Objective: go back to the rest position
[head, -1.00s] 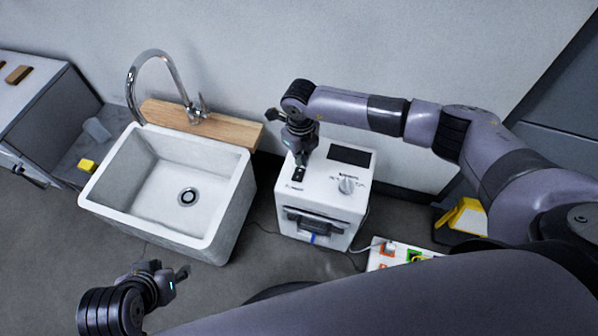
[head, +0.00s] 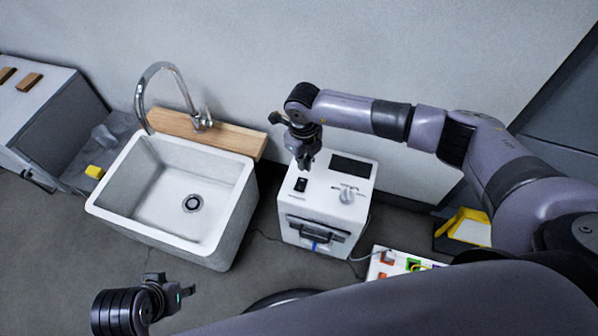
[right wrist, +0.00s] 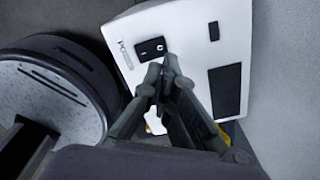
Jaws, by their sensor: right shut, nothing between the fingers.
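My right gripper (head: 305,163) is shut and empty. It points down just above the back left of the top of a white machine (head: 318,208). The machine has a black rocker switch (head: 301,184), a dial (head: 347,196) and a dark panel (head: 351,167). In the right wrist view, the shut fingers (right wrist: 160,72) appear just below the switch (right wrist: 151,48) in the picture, and I see a gap to it in the head view. My left gripper (head: 187,292) is low at the front left, in front of the sink; its fingers are too unclear to judge.
A white sink (head: 215,245) with a curved faucet and wooden board (head: 230,138) stands left of the machine. A white board with coloured parts (head: 376,268) lies at the right, near a yellow and black object (head: 466,228). Bare floor shows between.

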